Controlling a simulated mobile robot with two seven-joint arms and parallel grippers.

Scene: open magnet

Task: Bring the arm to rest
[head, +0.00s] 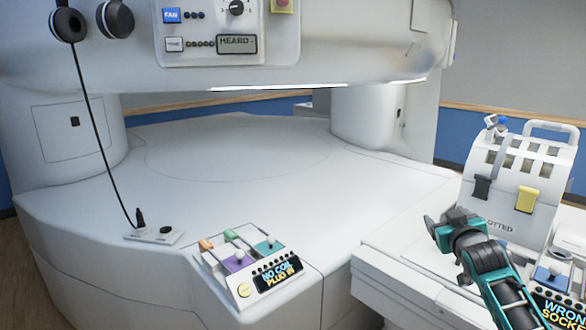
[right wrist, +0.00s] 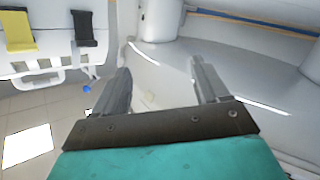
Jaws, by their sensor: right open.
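My right gripper (head: 437,226) comes in from the lower right in the head view, with a teal and grey arm behind it. Its jaws are open and empty, above the right end of the white machine ledge. In the right wrist view its two grey fingers (right wrist: 163,85) stand apart with nothing between them. Beyond them lie white machine surfaces and the floor. My left gripper does not show in either view.
A white rack (head: 514,165) with black and yellow plugs stands close right of my right gripper. A socket panel (head: 256,262) reading "NO COIL PLUG IN" sits on the machine's front. Headphones (head: 69,24) hang upper left, their cable reaching a small plate (head: 154,236). The wide bed top (head: 240,150) is clear.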

